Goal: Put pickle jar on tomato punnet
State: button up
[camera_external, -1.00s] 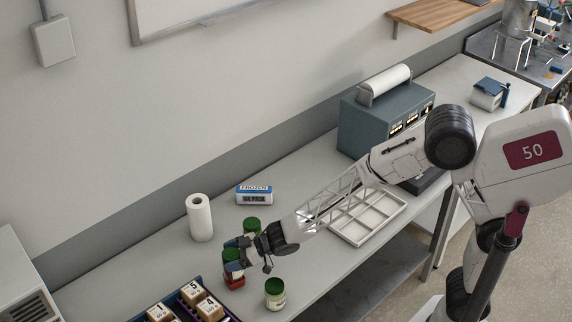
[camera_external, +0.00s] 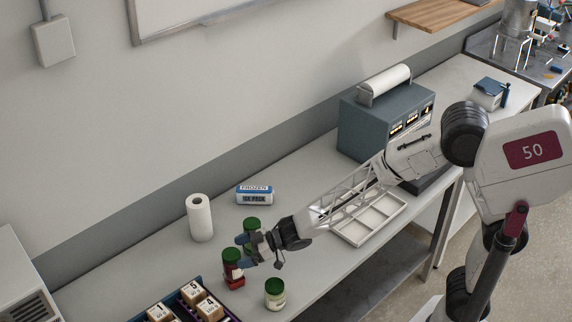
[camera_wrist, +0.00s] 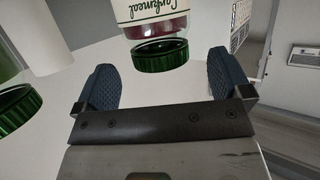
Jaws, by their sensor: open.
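In the wrist view a jar (camera_wrist: 152,12) with a white label and green lid is just ahead of my fingers. My gripper (camera_external: 245,251) is open and empty, to the right of the jar on the red thing. Its two blue finger pads show apart in the wrist view (camera_wrist: 158,85), with no jar held between them.
Another green-lidded jar (camera_external: 275,294) stands near the table's front edge, and one (camera_external: 251,226) is behind my gripper. A paper roll (camera_external: 200,218), a frozen six-pack box (camera_external: 254,195), a crate of small boxes (camera_external: 228,311) and a white tray (camera_external: 350,239) are around.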

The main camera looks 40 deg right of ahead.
jog(key=v, duration=0.8)
dwell(0.8)
jog(key=s+d+r+m+h, duration=0.1)
jog(key=d+r+m+h, duration=0.15)
jog(key=d, duration=0.65)
jog(key=s+d+r+m+t+h, duration=0.15)
jog(key=d+h, duration=0.25)
jog(key=d, duration=0.5)
jog(key=s+d+r+m+g+h, duration=0.1)
jog(key=s+d+r+m+h, duration=0.15)
jog(key=d, duration=0.75)
jog(key=s+d+m+g, duration=0.1)
jog(key=s+d+g, duration=0.1)
jog(key=s+d, duration=0.2)
jog(key=s+d+m+g+h, duration=0.1)
jog(key=s+d, duration=0.3)
jog(key=s, duration=0.6)
jog(key=s+d+m+g+h, duration=0.1)
jog(key=s+d+m+g, duration=0.1)
jog(key=s, duration=0.5)
jog(key=shift+d+r+m+g, duration=0.35)
jog(key=shift+d+g, duration=0.1)
jog(key=shift+d, duration=0.65)
jog(key=shift+h, duration=0.3)
